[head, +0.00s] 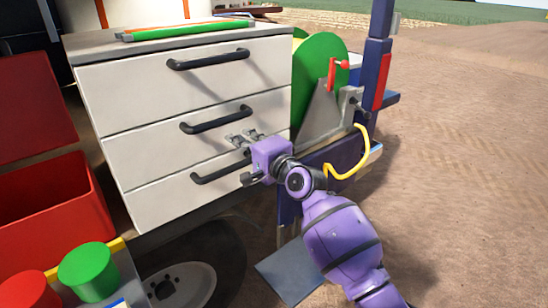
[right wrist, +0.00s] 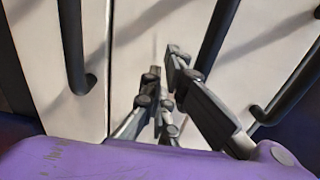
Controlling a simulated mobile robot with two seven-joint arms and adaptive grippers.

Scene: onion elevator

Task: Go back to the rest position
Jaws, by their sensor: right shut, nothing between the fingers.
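My right gripper (head: 241,139) is shut with nothing between its fingers. It is in front of the white drawer cabinet (head: 140,93), close to the middle and lower drawer fronts. The middle drawer's black handle (head: 216,120) is just above it, and the lower drawer's handle (head: 205,176) is to its lower left. In the right wrist view, the dark fingers (right wrist: 163,72) show in front of the pale drawer fronts with black handles on both sides. I cannot tell whether the fingers touch the cabinet. My left gripper is not in view.
A red bin (head: 50,235) stands at the left, near a green round knob (head: 88,268) and a red one (head: 28,290). A green disc (head: 318,68) and a red lever (head: 332,72) are right of the cabinet. A yellow hose (head: 357,160) hangs near my right arm. Open soil (head: 470,150) lies right.

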